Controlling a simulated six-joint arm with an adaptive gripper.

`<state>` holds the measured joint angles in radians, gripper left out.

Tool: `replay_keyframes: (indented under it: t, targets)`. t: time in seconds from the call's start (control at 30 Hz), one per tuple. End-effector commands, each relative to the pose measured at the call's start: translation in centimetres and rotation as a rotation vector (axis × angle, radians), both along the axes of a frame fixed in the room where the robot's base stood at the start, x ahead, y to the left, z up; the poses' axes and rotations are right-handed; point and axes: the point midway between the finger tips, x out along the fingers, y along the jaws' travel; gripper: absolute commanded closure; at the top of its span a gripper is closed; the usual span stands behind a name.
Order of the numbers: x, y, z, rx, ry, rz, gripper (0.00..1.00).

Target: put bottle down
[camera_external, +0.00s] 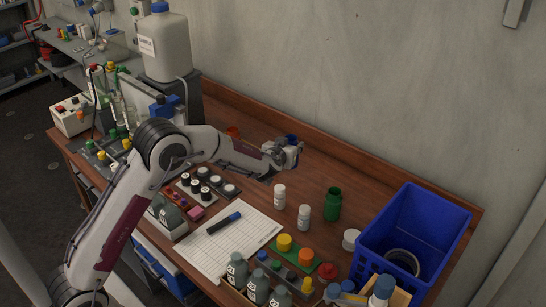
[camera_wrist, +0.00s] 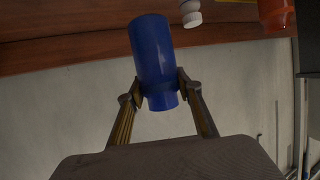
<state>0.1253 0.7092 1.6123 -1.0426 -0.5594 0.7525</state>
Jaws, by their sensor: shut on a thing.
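In the wrist view my gripper (camera_wrist: 159,95) is shut on a blue bottle (camera_wrist: 153,50), with one finger on each side near its narrower end. In the external view my gripper (camera_external: 290,156) is over the rear part of the wooden table (camera_external: 318,167), close to the back wall. Only a small blue part of the bottle (camera_external: 291,137) shows there, beside the fingers. I cannot tell whether the bottle touches the table.
Two white bottles (camera_external: 279,196) and a green bottle (camera_external: 333,204) stand to the right of my gripper. A blue crate (camera_external: 417,222) stands at the right end. An orange item (camera_external: 233,132) is left of my gripper. A white sheet with a marker (camera_external: 224,223) lies in front.

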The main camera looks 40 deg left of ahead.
Motion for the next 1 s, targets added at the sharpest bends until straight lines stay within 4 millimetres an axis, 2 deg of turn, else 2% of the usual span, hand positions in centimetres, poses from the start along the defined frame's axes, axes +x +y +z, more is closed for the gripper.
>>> replay_keyframes:
  t: [0.27, 0.47, 1.0]
  targets:
    - [-0.1, 0.1, 0.0, 0.0, 0.0, -0.001, 0.82]
    - [-0.9, 0.5, 0.4, 0.0, 0.0, -0.012, 0.82]
    - [-6.4, 1.2, 1.8, 0.002, 0.001, -0.123, 0.82]
